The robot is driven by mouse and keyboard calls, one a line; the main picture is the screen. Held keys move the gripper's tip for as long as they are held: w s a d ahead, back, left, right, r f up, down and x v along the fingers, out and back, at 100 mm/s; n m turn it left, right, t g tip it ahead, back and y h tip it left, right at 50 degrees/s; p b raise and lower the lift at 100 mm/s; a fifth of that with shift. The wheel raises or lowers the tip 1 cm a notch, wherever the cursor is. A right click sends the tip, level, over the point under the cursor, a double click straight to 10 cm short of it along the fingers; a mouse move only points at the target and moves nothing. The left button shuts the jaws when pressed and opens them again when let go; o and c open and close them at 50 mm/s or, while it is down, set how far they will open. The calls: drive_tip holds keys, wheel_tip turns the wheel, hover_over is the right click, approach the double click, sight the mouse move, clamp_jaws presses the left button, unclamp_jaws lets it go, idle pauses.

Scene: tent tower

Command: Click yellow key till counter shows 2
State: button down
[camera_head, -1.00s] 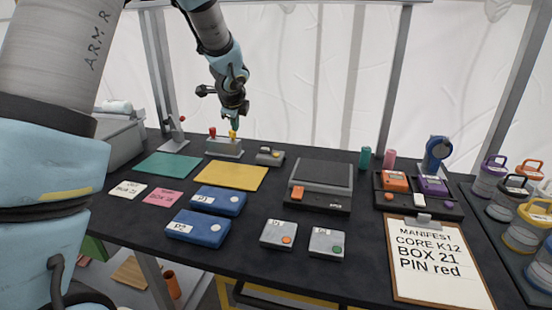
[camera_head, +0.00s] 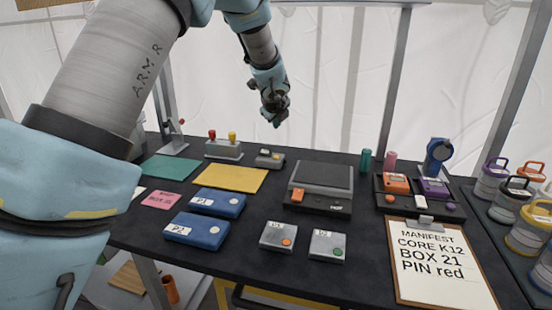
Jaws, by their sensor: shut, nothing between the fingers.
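A small grey device (camera_head: 269,159) stands at the back of the table, with a small yellowish spot on its top that may be the yellow key. Any number on a counter is too small to read. To its left, a grey box (camera_head: 223,151) carries a red-topped peg (camera_head: 212,134) and a yellow-topped peg (camera_head: 232,137). My gripper (camera_head: 276,123) is shut and empty. It points down in the air above the small grey device, apart from it.
Two blue cases (camera_head: 197,229), a dark scale-like unit (camera_head: 322,180), two small grey button boxes (camera_head: 278,237) and a clipboard (camera_head: 440,265) cover the nearer table.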

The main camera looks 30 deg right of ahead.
drive_tip(key=b, duration=0.8)
hover_over(277, 161)
drive_tip(key=shift+w+f, duration=0.1)
drive_tip(key=shift+f, duration=4.2)
drive_tip(key=shift+f, duration=0.4)
drive_tip(key=shift+f+b, duration=0.5)
drive_tip(key=shift+b, duration=0.25)
drive_tip(key=shift+r, duration=0.1)
drive_tip(key=shift+r+p, duration=0.85)
drive_tip(key=shift+p, duration=0.05)
drive_tip(key=shift+r, duration=0.1)
wheel_tip(277, 161, up, 5)
drive_tip(key=p, duration=0.4)
drive_tip(key=shift+p, duration=0.35)
